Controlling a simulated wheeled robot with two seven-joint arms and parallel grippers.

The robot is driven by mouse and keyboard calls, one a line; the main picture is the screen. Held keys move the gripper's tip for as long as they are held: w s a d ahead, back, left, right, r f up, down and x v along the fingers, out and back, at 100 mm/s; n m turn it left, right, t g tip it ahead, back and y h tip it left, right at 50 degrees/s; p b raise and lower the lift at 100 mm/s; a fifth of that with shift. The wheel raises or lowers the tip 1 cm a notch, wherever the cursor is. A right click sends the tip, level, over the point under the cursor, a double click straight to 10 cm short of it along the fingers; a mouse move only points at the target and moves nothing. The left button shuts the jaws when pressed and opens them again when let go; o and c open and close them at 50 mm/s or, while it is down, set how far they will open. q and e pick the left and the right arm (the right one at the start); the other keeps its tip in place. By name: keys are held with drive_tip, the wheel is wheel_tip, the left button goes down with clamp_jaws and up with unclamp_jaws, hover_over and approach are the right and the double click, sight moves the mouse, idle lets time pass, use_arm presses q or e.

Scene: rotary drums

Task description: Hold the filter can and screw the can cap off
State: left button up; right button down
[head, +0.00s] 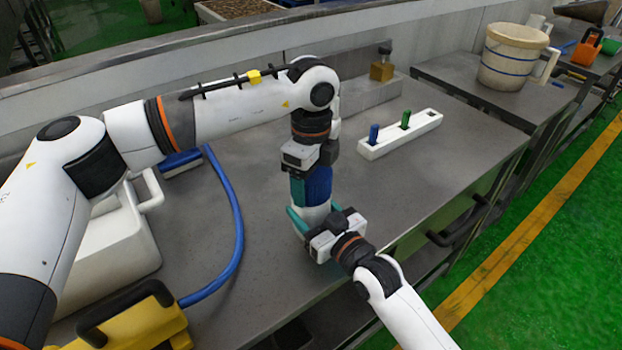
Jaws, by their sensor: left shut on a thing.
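The filter can (313,213) is white and upright near the front edge of the grey table, with a blue cap (319,186) on top. My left gripper (304,190) points down from above and is shut on the blue cap; one teal finger shows at its left side. My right gripper (314,212) comes in from the lower right, its teal fingers on both sides of the white can body, appearing closed on it. The can's bottom is hidden behind my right gripper, so I cannot tell whether it touches the table.
A white rack (430,121) with a blue and a green piece stands behind on the table (240,150). A brass block (381,71) is at the back. A white container (115,245), blue hose (237,215) and yellow item (140,325) are left. A bucket (508,60) stands right.

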use_arm(q)
drive_tip(key=shift+r, duration=0.1)
idle(0.6)
drive_tip(key=shift+r, duration=1)
drive_tip(key=shift+r, duration=2)
use_arm(e)
drive_tip(key=shift+c, duration=1.4)
unclamp_jaws()
use_arm(q)
drive_tip(key=shift+f+b, duration=0.45)
use_arm(e)
drive_tip(key=v, duration=1.2)
